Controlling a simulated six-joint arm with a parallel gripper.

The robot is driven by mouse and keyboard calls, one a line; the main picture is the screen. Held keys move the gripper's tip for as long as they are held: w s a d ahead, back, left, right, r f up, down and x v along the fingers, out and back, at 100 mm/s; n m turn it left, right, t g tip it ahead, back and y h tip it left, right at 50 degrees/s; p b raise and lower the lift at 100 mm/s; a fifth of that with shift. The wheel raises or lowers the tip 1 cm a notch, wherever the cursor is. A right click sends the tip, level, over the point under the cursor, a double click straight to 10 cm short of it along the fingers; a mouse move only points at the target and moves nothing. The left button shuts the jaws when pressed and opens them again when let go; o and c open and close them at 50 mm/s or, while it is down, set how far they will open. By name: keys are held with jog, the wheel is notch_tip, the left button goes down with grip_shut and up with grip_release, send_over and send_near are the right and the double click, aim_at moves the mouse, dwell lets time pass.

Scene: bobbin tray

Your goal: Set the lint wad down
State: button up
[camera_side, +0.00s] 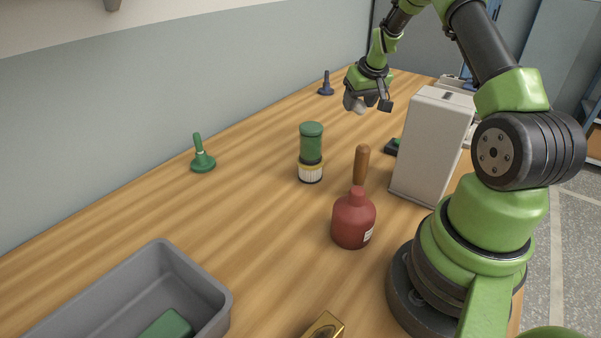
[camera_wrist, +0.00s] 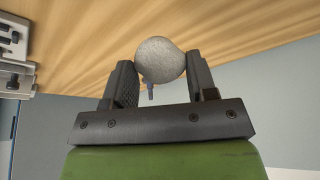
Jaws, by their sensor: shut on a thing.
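The lint wad (camera_wrist: 160,60) is a pale grey, rounded lump. In the wrist view it sits between the two dark fingers of my gripper (camera_wrist: 163,78), which is shut on it. In the side view my gripper (camera_side: 367,102) is at the far end of the table, above the wood, and the wad (camera_side: 352,101) shows as a small grey lump at its fingers. The wad appears held clear of the table top. Part of it is hidden by the fingers in the side view.
A grey bin (camera_side: 213,322) is front left. Wood (camera_side: 260,130) between spindles is clear.

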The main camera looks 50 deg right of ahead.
jog(key=r, duration=1.1)
jog(key=shift+w+a, duration=0.15)
jog(key=shift+a, duration=0.15)
jog(key=n+g+y, duration=0.2)
jog(key=n+y, duration=0.5)
jog(key=n, duration=1.3)
send_over(260, 219)
jog(key=shift+h, duration=0.3)
jog(key=f, duration=1.1)
jog(key=d+f, duration=0.1)
jog(key=f, duration=0.4)
jog(key=shift+s+d+f, duration=0.1)
jog(key=shift+s+f, duration=0.1)
jog(key=shift+s, duration=0.15)
jog(key=shift+f, duration=2.4)
jog(key=shift+f, duration=0.1)
jog(key=o, duration=0.9)
